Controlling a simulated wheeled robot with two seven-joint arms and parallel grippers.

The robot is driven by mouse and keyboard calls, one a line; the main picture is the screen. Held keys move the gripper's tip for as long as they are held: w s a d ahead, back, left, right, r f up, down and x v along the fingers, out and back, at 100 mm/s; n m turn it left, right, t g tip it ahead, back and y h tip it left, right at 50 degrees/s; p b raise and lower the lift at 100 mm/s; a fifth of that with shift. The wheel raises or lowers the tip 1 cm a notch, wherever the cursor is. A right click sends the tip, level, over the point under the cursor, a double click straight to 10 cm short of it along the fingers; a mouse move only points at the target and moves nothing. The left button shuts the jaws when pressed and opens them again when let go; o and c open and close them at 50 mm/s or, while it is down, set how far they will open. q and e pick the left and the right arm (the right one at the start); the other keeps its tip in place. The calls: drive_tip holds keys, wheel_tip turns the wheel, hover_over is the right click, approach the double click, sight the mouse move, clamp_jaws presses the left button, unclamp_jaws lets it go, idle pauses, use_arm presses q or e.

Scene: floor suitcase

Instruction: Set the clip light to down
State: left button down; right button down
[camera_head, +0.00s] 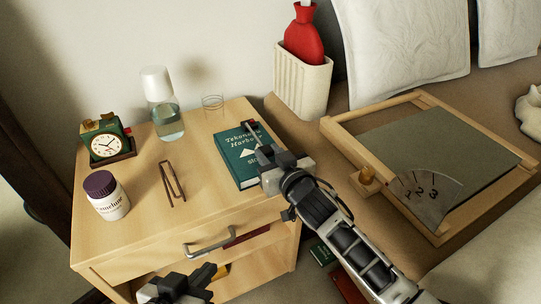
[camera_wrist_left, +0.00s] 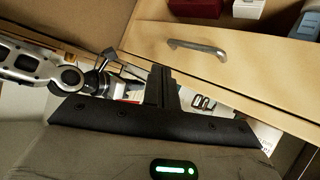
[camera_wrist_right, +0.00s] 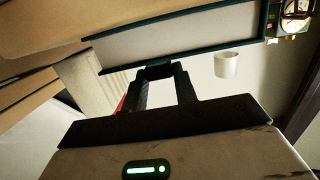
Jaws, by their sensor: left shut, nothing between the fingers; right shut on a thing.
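The small dark clip light (camera_head: 250,126) sits at the top edge of the green book (camera_head: 231,158), which lies on the nightstand. My right gripper (camera_head: 266,156) is at the book's right edge and hides part of it. In the right wrist view its fingers (camera_wrist_right: 161,72) are closed on a small dark part, which looks like the clip light, close to the book's page edge (camera_wrist_right: 170,38). The exact contact is hard to see. My left gripper (camera_head: 183,283) is shut and empty in front of the nightstand, below the drawer handle; it also shows in the left wrist view (camera_wrist_left: 160,75).
The nightstand (camera_head: 200,220) also holds a clock (camera_head: 105,143), a jar (camera_head: 106,195), a carafe (camera_head: 165,115), a glass (camera_head: 212,103) and a thin brown frame (camera_head: 171,184). A framed board (camera_head: 430,150) lies on the bed at right. A white ribbed holder (camera_head: 303,88) stands behind.

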drive_tip(key=shift+s+a, duration=0.1)
drive_tip(key=shift+a, duration=0.1)
drive_tip(key=c, duration=1.1)
unclamp_jaws()
drive_tip(key=shift+d, duration=0.1)
drive_tip(key=shift+s+d, duration=0.1)
drive_tip(key=shift+s, duration=0.15)
use_arm(q)
drive_tip(key=p, duration=0.2)
drive_tip(key=a+f+g+y+p, duration=0.1)
drive_tip(key=shift+s+a+f+g+p, duration=0.1)
drive_tip(key=shift+s+g+p, duration=0.2)
drive_tip(key=shift+p, duration=0.05)
use_arm(e)
drive_tip(key=v, duration=1.5)
drive_tip(key=shift+s+d+r, duration=0.1)
drive_tip(key=shift+d+r, duration=0.05)
use_arm(q)
drive_tip(key=shift+s+f, duration=0.1)
drive_tip(key=shift+s, duration=0.05)
